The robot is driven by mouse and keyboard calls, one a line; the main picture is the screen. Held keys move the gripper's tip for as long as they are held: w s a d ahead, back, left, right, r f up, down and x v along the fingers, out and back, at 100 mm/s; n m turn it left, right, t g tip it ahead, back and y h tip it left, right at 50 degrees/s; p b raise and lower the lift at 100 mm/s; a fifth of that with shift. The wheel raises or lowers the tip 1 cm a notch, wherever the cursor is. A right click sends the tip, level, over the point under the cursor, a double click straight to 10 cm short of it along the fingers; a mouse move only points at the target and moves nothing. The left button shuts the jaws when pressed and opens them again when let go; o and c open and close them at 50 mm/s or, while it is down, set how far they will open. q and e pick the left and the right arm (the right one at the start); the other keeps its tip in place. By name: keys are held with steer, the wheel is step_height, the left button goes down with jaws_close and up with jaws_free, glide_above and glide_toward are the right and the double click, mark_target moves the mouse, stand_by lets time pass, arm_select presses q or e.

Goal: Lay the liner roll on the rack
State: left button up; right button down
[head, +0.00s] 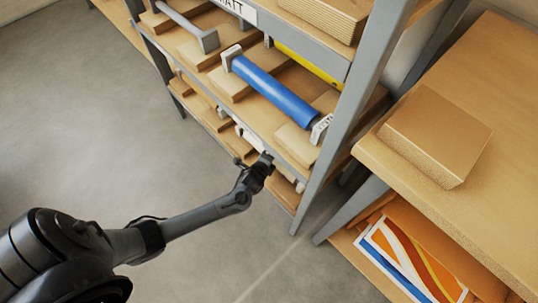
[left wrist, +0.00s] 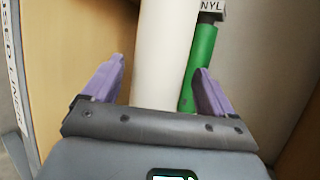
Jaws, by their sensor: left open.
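A plain white roll, likely the liner roll, runs up the middle of the left wrist view (left wrist: 165,30). My left gripper (left wrist: 160,75) is open, with its purple fingers on either side of the white roll. I cannot tell whether they touch it. In the head view my left gripper (head: 264,162) is at the front of the rack's lower shelves. Pale parts there (head: 247,136) are mostly hidden by the gripper and the shelf above. The rack (head: 359,75) has grey posts and wooden shelves. My right gripper is not in view.
A blue roll (head: 272,90) rests on end brackets above my gripper, with a yellow roll (head: 308,65) behind it. A wooden table (head: 500,100) with a box (head: 435,130) is right. Floor is clear left.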

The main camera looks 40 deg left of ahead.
arm_select(q)
steer(key=shift+s+r, duration=0.15)
steer(key=shift+r, duration=0.2)
steer(key=s+d+r+n+g+h+p, duration=0.2)
steer(key=s+d+r+n+p, duration=0.2)
steer(key=s+d+r, duration=0.3)
steer(key=s+d+r+n+g+h+p, duration=0.25)
steer(key=s+d+r+n, duration=0.2)
steer(key=s, duration=0.45)
steer(key=s+r+n+g, duration=0.3)
steer(key=s+r+n, duration=0.3)
steer(key=s+r, duration=0.3)
steer(key=shift+p+v, duration=0.4)
steer(key=shift+v, duration=0.4)
steer(key=shift+d, duration=0.1)
